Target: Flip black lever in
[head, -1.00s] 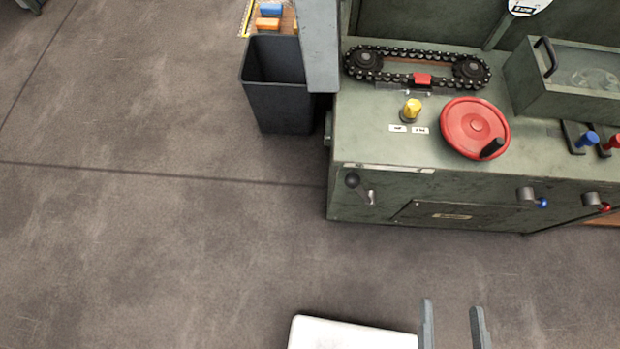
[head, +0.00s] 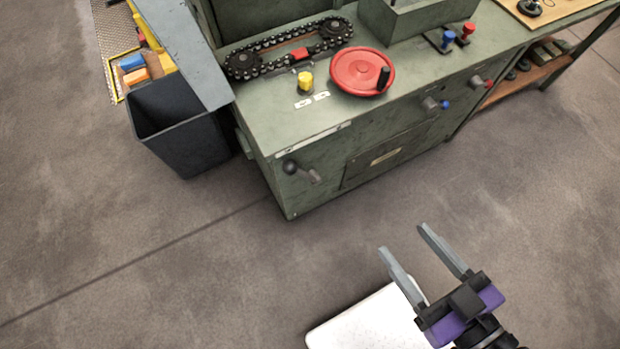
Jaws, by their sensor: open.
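The black lever (head: 300,171) has a round black knob and a grey metal arm. It is on the front face of the green machine cabinet (head: 270,140), near its left corner. The knob is up and to the left of the arm's lower right end. My gripper (head: 403,246) is open and empty, low in the head view. It is over the floor in front of the cabinet, to the right of the lever and well apart from it. Two grey fingers point up and left. Nothing hides the lever.
A red handwheel (head: 362,72), a yellow knob (head: 305,83) and a chain drive (head: 290,50) are on the cabinet top. A dark bin (head: 180,135) stands left of the cabinet. The floor in front is clear.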

